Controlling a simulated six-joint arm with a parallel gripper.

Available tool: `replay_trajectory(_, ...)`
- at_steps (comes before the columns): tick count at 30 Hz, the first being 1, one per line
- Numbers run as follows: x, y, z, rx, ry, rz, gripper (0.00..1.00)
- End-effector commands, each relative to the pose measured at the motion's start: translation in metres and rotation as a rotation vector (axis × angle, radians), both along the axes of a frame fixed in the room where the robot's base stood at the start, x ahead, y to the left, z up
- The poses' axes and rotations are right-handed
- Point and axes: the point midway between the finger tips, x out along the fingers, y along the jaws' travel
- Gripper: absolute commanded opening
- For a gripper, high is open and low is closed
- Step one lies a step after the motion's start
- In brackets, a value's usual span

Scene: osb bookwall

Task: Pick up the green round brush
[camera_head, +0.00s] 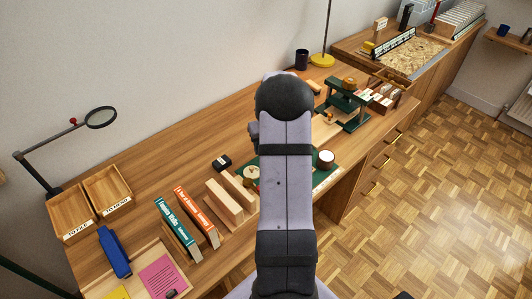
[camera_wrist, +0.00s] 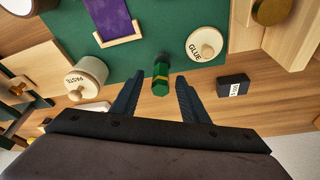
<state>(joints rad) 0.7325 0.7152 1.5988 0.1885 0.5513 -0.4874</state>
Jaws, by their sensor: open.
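The green round brush (camera_wrist: 161,80), with a gold band and a dark end, stands out near the middle of the wrist view, at the edge of a green mat. My gripper (camera_wrist: 160,77) is open, with one dark finger on each side of the brush in the picture. I cannot tell how far the fingertips are above it, and nothing is held. In the head view my own arm hides the brush and the fingers.
In the wrist view a paste pot (camera_wrist: 87,77) is left of the brush, a glue pot (camera_wrist: 205,44) right, and a small black box (camera_wrist: 232,85) near the right finger. Books (camera_head: 178,230) stand left in the head view.

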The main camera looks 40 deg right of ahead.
Motion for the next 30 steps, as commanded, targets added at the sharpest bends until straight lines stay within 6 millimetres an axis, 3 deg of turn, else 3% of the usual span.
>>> replay_trajectory(9, 0.008, -0.002, -0.032, 0.002, 0.001, 0.0, 0.41)
replay_trajectory(19, 0.009, -0.003, -0.037, 0.0, 0.0, 0.0, 0.41)
replay_trajectory(24, 0.009, -0.003, -0.037, 0.0, 0.0, 0.0, 0.03)
replay_trajectory(30, 0.009, -0.003, -0.037, 0.0, 0.0, 0.0, 0.0)
